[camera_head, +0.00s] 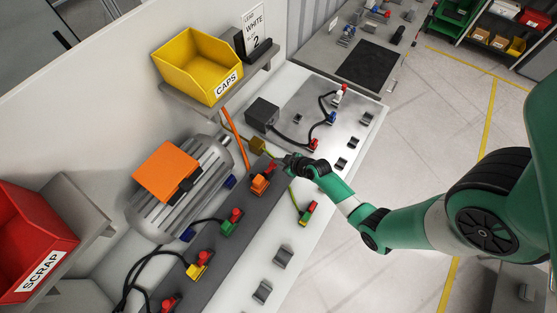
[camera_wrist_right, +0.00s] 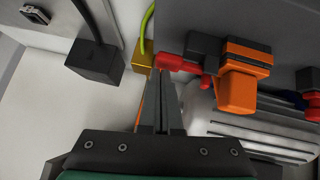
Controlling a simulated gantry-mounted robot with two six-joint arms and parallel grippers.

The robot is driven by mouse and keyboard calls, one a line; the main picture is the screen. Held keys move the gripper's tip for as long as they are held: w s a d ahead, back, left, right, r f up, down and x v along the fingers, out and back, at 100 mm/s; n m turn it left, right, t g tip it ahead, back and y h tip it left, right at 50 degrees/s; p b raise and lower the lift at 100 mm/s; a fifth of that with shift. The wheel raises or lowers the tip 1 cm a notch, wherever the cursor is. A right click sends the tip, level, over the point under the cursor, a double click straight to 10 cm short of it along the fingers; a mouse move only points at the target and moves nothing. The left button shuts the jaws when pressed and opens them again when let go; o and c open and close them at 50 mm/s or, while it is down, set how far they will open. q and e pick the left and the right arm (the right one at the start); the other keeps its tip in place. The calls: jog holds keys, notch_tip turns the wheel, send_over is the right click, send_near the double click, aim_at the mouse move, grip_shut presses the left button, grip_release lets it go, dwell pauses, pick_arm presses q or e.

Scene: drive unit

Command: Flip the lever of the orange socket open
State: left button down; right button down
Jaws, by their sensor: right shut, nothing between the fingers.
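The orange socket (camera_head: 259,185) sits on the dark grey strip of the bench, next to the motor. Its red lever (camera_head: 271,167) sticks out toward my right gripper (camera_head: 281,160). In the right wrist view the orange socket (camera_wrist_right: 238,85) is right of centre, and its red lever (camera_wrist_right: 180,63) reaches left to the fingertips. There my right gripper (camera_wrist_right: 160,78) is shut, with its tips at the lever's end; I cannot tell whether they touch. Nothing is held. My left gripper is not in view.
Green (camera_head: 230,224) and yellow (camera_head: 196,268) sockets with red levers stand along the same strip. A grey motor (camera_head: 200,165) with an orange box (camera_head: 166,172) lies beside it. A yellow block (camera_head: 257,146) with cables is close by. A yellow caps bin (camera_head: 196,68) sits above.

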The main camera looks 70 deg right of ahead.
jog(key=shift+w+r+p, duration=0.1)
jog(key=shift+r+p, duration=0.25)
jog(key=shift+r, duration=0.1)
jog(key=d+r+p+v, duration=0.1)
jog(key=p+v, duration=0.3)
jog(key=v, duration=0.8)
jog(key=shift+w+d+r, duration=0.3)
jog(key=shift+d+r, duration=0.05)
jog(key=shift+w, duration=0.1)
